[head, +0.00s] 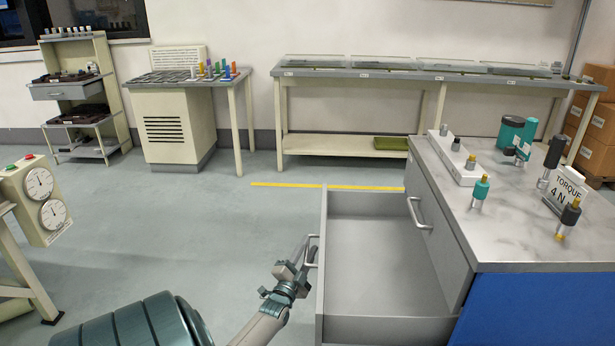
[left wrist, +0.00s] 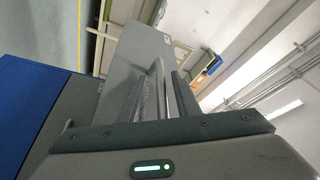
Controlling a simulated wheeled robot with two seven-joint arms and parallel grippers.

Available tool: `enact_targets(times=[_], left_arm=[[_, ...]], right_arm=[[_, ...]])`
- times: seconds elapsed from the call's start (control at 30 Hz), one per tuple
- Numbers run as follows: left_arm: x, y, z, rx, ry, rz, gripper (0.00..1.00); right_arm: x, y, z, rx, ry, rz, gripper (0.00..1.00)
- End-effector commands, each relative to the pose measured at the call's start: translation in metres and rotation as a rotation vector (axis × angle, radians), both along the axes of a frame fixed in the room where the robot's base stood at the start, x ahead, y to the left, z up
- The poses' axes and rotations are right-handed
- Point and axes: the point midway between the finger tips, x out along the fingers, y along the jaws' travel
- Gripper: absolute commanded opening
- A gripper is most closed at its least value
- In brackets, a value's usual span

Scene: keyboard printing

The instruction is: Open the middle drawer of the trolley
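The trolley (head: 360,238) stands at the right with a marbled top and a blue side. A drawer below its closed top drawer is pulled far out, and its grey inside (head: 375,262) is empty. The lowest part of the trolley is hidden. My left gripper (head: 303,258) is at the open drawer's front, with its fingers at the bar handle (head: 312,250), and looks closed on it. In the left wrist view the handle (left wrist: 160,80) runs down behind the gripper's edge, in front of the grey drawer front (left wrist: 130,52). My right gripper is not in view.
The top drawer's handle (head: 418,213) juts out above the open drawer. Torque tools and a torque sign (head: 563,193) stand on the trolley top. A gauge box (head: 42,200) is at the left. Benches line the back wall. The floor (head: 225,215) between is clear.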

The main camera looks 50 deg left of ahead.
Motion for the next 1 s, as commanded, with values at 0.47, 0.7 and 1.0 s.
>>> enact_targets(times=[0.47,0.7,1.0], left_arm=[[-0.034,-0.020,-0.009,-0.002,0.001,0.000,0.29],[-0.075,-0.043,-0.019,-0.001,0.002,0.001,0.29],[-0.124,-0.071,-0.031,-0.001,0.002,0.001,0.29]], right_arm=[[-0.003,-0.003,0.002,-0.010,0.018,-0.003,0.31],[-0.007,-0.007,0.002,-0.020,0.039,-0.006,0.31],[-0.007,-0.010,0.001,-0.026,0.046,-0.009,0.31]])
